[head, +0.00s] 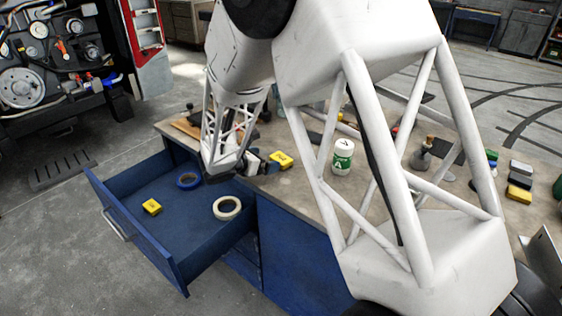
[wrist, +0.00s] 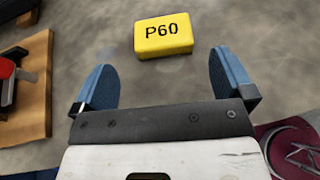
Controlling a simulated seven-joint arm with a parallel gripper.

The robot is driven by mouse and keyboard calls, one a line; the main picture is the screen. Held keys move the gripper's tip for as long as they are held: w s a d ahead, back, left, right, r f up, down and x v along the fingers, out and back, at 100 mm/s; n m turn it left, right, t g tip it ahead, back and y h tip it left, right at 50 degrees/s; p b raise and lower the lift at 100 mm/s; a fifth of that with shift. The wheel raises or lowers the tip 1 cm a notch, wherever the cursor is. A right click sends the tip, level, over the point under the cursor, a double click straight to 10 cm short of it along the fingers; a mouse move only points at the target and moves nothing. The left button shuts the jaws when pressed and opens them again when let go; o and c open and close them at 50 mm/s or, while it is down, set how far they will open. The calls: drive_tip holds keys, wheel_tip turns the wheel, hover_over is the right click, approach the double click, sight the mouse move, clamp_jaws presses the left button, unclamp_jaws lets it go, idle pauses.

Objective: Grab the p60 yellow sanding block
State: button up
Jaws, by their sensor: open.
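A yellow block marked P60 (wrist: 164,38) lies flat on the grey worktop in the wrist view. My gripper (wrist: 163,68) is open, with its two blue fingers spread wide. The block is just ahead of the fingertips, between their lines, and nothing is held. In the head view, a yellow block (head: 281,160) on the bench near the drawer, just right of my arm's end, seems to be this one. Another yellow block (head: 152,207) lies in the open drawer and a third yellow block (head: 519,193) is at the bench's right; their labels are too small to read.
The blue drawer (head: 125,225) stands open, holding a blue tape roll (head: 188,180) and a cream tape roll (head: 227,208). A white and green tub (head: 343,157) stands on the bench. A wooden board (wrist: 28,90) lies left of my gripper, and a dark red item (wrist: 292,148) lies right.

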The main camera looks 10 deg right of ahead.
sight(279, 158)
drive_tip(key=shift+x, duration=1.1)
drive_tip(key=shift+x, duration=2.6)
drive_tip(key=shift+s, duration=0.1)
drive_tip(key=c, duration=0.8)
